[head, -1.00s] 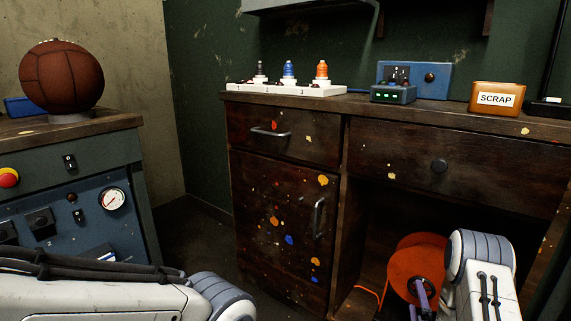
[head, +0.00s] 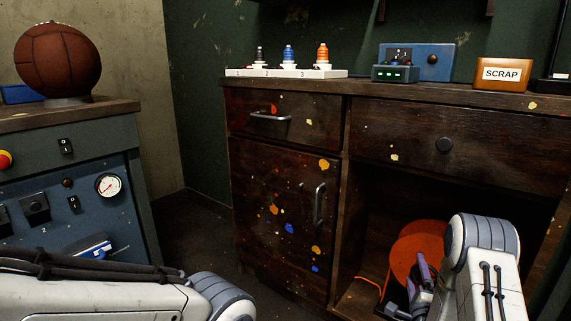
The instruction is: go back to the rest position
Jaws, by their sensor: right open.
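My right arm comes in at the lower right. Its gripper (head: 422,270) is open, with purple fingers, in front of the orange reel (head: 408,248) in the bench's open bay; whether they touch I cannot tell. My left arm crosses the lower left, and its gripper is out of view. A brown leather ball (head: 57,60) rests on a low round stand on the left cabinet. Three thread spools, dark (head: 260,55), blue (head: 289,54) and orange (head: 323,53), stand on a white numbered rack (head: 285,73).
The paint-spotted wooden bench (head: 285,180) has a handled drawer and door. A SCRAP bin (head: 502,74) and a blue box (head: 418,62) stand on top. The left cabinet carries a gauge (head: 109,186) and switches. Dark floor (head: 200,235) lies clear between the cabinets.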

